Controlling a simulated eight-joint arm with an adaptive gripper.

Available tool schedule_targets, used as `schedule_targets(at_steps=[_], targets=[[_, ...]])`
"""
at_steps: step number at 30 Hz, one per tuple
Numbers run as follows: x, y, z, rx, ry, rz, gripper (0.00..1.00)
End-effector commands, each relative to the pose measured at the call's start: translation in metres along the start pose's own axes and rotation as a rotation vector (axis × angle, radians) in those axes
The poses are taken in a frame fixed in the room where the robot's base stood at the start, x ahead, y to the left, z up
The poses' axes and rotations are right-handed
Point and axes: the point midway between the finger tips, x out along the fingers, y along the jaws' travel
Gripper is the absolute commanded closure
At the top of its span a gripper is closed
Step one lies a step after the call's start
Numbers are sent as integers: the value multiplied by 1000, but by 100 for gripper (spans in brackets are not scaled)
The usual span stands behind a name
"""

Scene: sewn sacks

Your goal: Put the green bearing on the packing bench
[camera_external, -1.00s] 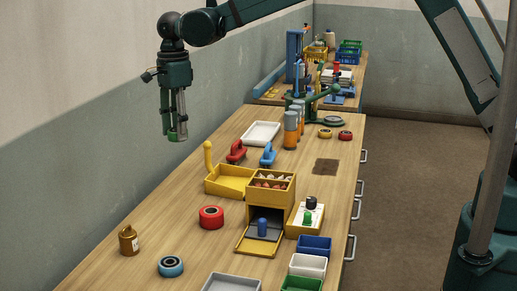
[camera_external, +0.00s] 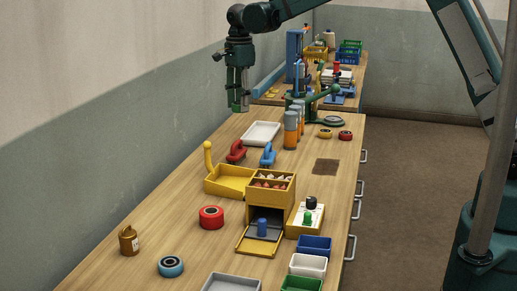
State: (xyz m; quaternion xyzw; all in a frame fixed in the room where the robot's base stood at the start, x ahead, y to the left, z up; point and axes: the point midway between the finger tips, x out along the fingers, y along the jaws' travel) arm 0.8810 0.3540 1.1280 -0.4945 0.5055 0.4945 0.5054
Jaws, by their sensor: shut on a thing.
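My gripper (camera_external: 238,106) hangs pointing down in the air at the upper left, near the far end of the near bench. It is shut on the green bearing (camera_external: 236,99), which shows as a small green patch between the fingers and is partly hidden by them. The near wooden bench (camera_external: 165,205) runs from the front to the middle of the view. A second wooden bench (camera_external: 262,99) stands beyond it at the back. Nothing visible labels either one as the packing bench.
On the near bench are a white tray (camera_external: 262,133), orange-and-grey bottles (camera_external: 291,131), red (camera_external: 211,217) and blue (camera_external: 171,266) bearings and a yellow box (camera_external: 230,182).

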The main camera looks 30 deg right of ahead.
Motion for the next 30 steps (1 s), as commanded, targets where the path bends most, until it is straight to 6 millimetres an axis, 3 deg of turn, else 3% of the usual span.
schedule_targets(at_steps=[1,15,30], targets=[[0,-6,-17,8,0,0,81],[0,-39,-163,48,0,0,81],[0,-48,-316,90,0,0,81]])
